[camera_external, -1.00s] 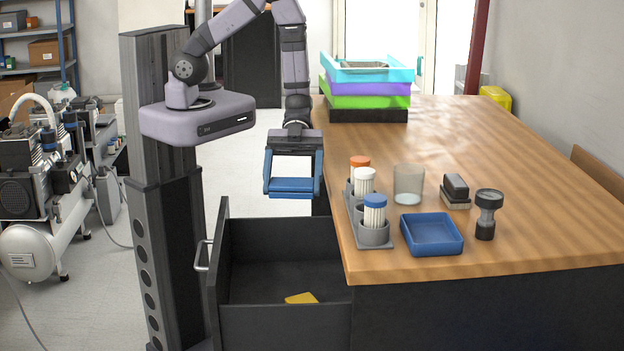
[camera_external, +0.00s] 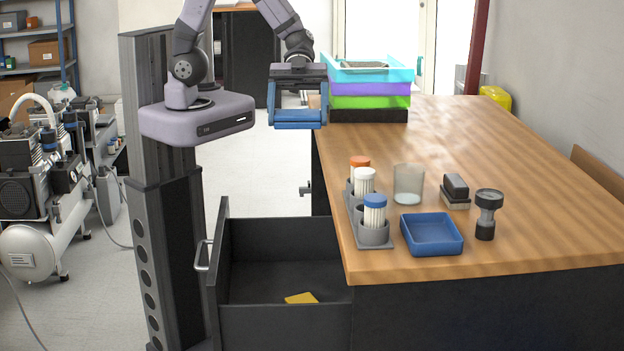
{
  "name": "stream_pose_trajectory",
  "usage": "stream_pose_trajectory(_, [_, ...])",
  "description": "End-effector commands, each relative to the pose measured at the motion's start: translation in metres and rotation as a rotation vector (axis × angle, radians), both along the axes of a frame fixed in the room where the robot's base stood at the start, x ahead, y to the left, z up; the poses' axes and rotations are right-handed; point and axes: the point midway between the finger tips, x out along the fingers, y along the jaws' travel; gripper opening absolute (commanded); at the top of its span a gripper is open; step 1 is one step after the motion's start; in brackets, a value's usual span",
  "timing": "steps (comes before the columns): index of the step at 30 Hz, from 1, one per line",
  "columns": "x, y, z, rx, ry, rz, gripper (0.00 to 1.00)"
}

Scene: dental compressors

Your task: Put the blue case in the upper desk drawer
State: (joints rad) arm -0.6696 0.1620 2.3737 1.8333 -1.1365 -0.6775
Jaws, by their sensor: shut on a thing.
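My gripper (camera_external: 298,112) is raised beyond the near end of the desk, to the left of the stacked trays. It is shut on the blue case (camera_external: 298,120), which shows as a blue bar across the fingertips. The fingers hide part of the case. An open dark drawer (camera_external: 265,318) sticks out from the desk's left side, low in the foreground. A flat yellow thing (camera_external: 301,298) lies on its floor. My gripper is well above the drawer and farther back, apart from it.
The wooden desk top (camera_external: 520,180) carries a bottle rack (camera_external: 376,246), a clear cup (camera_external: 408,185), a blue open tray (camera_external: 431,247), a brush (camera_external: 456,190) and a gauge (camera_external: 487,212). Stacked coloured trays (camera_external: 368,88) stand at the back. A handle (camera_external: 304,190) juts from the desk's left side.

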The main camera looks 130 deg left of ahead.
Motion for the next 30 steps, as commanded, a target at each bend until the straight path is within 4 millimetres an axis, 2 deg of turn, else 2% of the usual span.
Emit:
stream_pose_trajectory(8, [0.047, 0.057, 0.007, 0.0, -0.003, 0.237, 0.51])
stream_pose_trajectory(11, [0.065, 0.092, 0.012, -0.001, -0.004, 0.369, 0.51])
stream_pose_trajectory(17, [0.09, 0.184, 0.022, -0.002, -0.005, 0.7, 0.51])
stream_pose_trajectory(20, [0.091, 0.233, 0.025, -0.003, -0.004, 0.875, 0.51])
stream_pose_trajectory(24, [0.079, 0.297, 0.025, -0.005, -0.003, 1.117, 0.51])
stream_pose_trajectory(27, [0.065, 0.33, 0.021, -0.004, -0.001, 1.257, 0.51])
stream_pose_trajectory(30, [0.054, 0.352, 0.017, -0.004, 0.0, 1.353, 0.51])
